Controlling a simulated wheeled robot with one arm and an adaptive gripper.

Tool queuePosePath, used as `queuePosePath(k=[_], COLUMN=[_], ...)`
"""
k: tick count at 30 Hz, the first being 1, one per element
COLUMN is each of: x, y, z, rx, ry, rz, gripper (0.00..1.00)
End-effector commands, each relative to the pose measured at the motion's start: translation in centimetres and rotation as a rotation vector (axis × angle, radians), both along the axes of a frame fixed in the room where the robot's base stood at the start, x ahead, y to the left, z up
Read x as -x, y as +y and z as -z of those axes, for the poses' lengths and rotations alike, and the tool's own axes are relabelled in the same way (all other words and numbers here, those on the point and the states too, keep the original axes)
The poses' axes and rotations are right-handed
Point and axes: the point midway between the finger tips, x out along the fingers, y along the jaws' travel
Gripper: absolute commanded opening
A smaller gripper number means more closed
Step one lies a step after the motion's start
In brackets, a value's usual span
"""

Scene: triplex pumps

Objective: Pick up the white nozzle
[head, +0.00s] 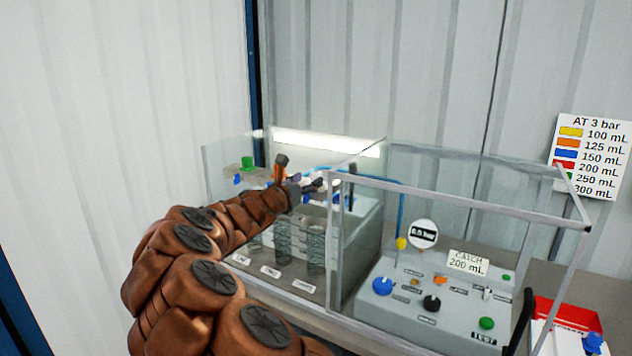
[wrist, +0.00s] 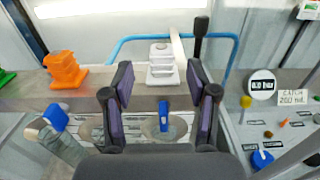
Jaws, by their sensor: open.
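The white nozzle (wrist: 162,64) stands upright on a grey ledge in the wrist view, a stepped block with a wider base. My gripper (wrist: 160,84) is open, with a dark finger with purple pads at each side. The nozzle shows between and beyond the fingertips, and I see no contact. In the head view my gripper (head: 308,184) is small at the end of my brown arm, over the back of the clear-walled case, where the nozzle is hard to make out.
An orange nozzle (wrist: 65,70) and a green nozzle (wrist: 6,76) stand to the left on the ledge. A black lever (wrist: 199,38) and blue tube (wrist: 128,46) are close behind the white nozzle. Clear panels and a control box (head: 440,300) lie to the right.

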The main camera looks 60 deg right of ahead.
Motion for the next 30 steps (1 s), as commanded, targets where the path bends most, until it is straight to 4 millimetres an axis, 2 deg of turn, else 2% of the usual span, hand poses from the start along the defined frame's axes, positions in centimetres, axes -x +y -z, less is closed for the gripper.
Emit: queuePosePath(k=[12,22,23,30], x=[0.2,0.2,0.2,0.2], y=[-4.4,-4.9,-4.9,-4.9], z=[0.3,0.4,0.4,0.4], rx=[-0.002,-0.001,-0.001,-0.001], ry=[0.001,0.000,0.000,0.000], rz=[0.005,0.004,0.004,0.004], gripper=[0.58,0.58,0.57,0.32])
